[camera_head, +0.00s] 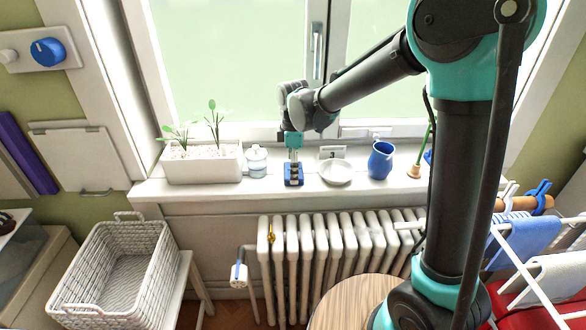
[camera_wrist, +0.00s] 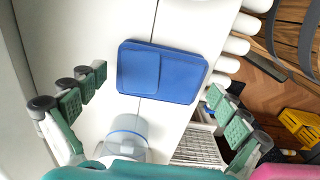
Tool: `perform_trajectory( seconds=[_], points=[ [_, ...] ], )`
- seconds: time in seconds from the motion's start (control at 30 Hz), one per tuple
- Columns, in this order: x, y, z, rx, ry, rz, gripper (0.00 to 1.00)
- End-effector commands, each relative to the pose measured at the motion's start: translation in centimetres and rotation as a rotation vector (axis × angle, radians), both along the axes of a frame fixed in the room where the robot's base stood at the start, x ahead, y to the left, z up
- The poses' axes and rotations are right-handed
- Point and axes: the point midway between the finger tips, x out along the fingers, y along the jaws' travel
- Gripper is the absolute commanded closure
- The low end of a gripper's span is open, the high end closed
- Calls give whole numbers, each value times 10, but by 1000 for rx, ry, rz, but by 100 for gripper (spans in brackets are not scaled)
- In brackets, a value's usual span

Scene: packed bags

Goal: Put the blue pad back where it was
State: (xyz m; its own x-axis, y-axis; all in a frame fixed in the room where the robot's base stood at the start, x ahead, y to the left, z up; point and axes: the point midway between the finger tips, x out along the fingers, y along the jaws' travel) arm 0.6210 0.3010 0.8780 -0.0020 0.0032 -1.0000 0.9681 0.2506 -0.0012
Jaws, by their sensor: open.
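The blue pad (camera_head: 293,182) is at the front of the white windowsill, between a small jar and a white dish. In the wrist view the pad (camera_wrist: 175,75) is a flat, rounded blue rectangle with a smaller raised panel on its left part. It overlaps the line of the sill's edge. My gripper (camera_head: 293,156) points down over the pad. In the wrist view its green-padded fingers are spread wide, with nothing held between them. The pad lies ahead of the fingertips there. I cannot tell the height gap between them.
The clear jar (camera_head: 257,161) is close left of my gripper; it also shows in the wrist view (camera_wrist: 127,135). A planter (camera_head: 203,165) stands farther left. The white dish (camera_head: 336,172) and a blue jug (camera_head: 381,160) are to the right. A radiator (camera_head: 335,255) is below the sill.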

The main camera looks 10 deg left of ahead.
Motion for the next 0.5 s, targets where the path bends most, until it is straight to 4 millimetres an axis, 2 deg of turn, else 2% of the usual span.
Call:
perform_trajectory(
  seconds=[0.27, 0.37, 0.5],
  points=[
    [0, 0, 5, 0, 0, 0, 0],
    [0, 0, 17, 0, 0, 0, 0],
    [0, 0, 43, 0, 0, 0, 0]
  ],
)
